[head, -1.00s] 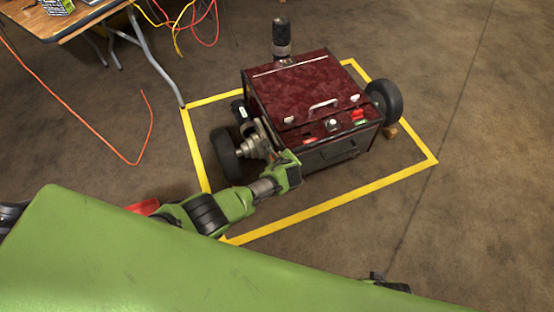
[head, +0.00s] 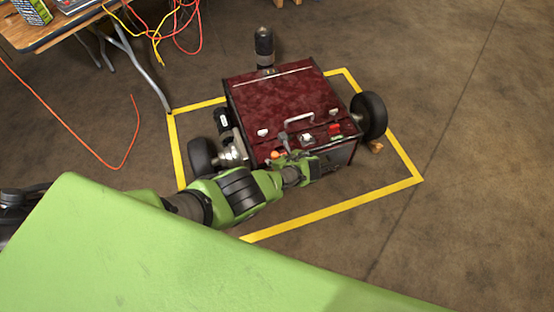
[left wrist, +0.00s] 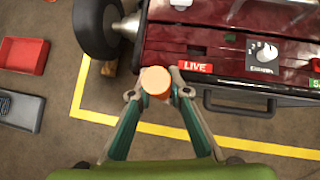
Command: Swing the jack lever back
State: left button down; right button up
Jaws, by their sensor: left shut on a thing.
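A round orange knob (left wrist: 157,82), which looks like the end of the jack lever, shows end-on in the left wrist view. My left gripper (left wrist: 159,90) is shut on it, a green finger on each side. The lever's shaft is hidden below the knob. The dark red wheeled charger box (head: 280,95) stands on the floor inside a yellow outline. In the head view my left gripper (head: 282,158) is at the box's front left corner, partly hidden by its own wrist. My right gripper is not in view.
The box has a left wheel (head: 203,158), a right wheel (head: 369,115) and a front handle (left wrist: 240,102). A LIVE label (left wrist: 195,67) and a dial (left wrist: 262,54) sit near the gripper. A red tray (left wrist: 22,56) lies left. A table (head: 60,28) stands back left.

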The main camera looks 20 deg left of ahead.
pick_arm(q)
jog(key=shift+w+r, duration=0.7)
jog(key=shift+r, duration=0.1)
jog(key=c, duration=1.9)
grip_release()
jog(key=shift+r, duration=0.1)
jog(key=shift+s+r, duration=0.15)
jog(key=shift+s, duration=0.05)
jog(key=shift+s+f, duration=0.1)
jog(key=shift+f, duration=0.15)
jog(key=shift+d, duration=0.1)
jog(key=shift+v, duration=1.15)
jog(key=v, duration=0.9)
jog(key=shift+s+d+r, duration=0.2)
jog(key=shift+s, duration=0.05)
